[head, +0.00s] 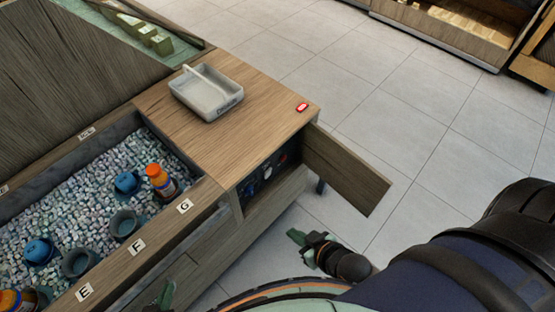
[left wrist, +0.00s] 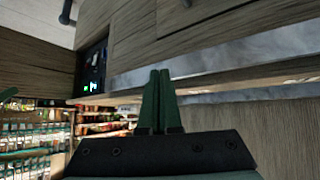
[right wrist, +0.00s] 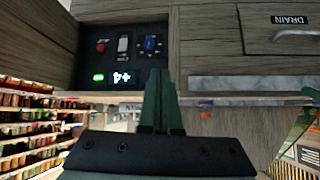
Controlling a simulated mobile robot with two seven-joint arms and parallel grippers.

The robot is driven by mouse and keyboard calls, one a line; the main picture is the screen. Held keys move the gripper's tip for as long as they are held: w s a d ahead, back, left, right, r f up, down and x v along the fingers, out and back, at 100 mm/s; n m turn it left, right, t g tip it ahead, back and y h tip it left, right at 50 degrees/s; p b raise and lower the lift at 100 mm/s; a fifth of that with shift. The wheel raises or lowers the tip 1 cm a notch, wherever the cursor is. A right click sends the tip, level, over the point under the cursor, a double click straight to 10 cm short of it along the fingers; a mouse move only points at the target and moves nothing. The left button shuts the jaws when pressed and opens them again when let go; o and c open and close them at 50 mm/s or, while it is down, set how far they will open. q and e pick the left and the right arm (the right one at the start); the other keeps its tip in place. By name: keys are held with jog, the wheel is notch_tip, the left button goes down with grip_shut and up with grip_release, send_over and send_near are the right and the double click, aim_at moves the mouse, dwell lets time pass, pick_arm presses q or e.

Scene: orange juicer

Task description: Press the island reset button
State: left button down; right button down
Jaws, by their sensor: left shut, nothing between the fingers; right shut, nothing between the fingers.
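The island (head: 225,140) has an open compartment at its right end, with its wooden door (head: 345,168) swung out. Inside is a dark control panel (head: 268,172). In the right wrist view the panel shows a red round button (right wrist: 101,46), a white switch (right wrist: 123,45), a blue knob (right wrist: 151,44), a green light (right wrist: 98,77) and a lit display (right wrist: 121,77). I cannot read which control is the reset button. My right gripper (head: 298,237) is shut and empty, below and apart from the compartment. My left gripper (head: 167,293) is shut and empty by the island's front; the left wrist view shows the panel (left wrist: 93,72) beyond it.
A grey tray (head: 206,95) and a small red-and-white item (head: 302,107) are on the countertop. Bottles and blue cups stand in the ice bin (head: 90,185) at left. A drawer labelled DRAIN (right wrist: 290,30) is beside the panel. Tiled floor (head: 400,100) is clear beyond the door.

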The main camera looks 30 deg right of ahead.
pick_arm(q)
jog(key=shift+w+a, duration=0.25)
jog(key=shift+a, duration=0.2)
pick_arm(e)
jog(key=shift+w+a, duration=0.1)
jog(key=shift+a, duration=0.3)
pick_arm(q)
jog(key=shift+d, duration=0.1)
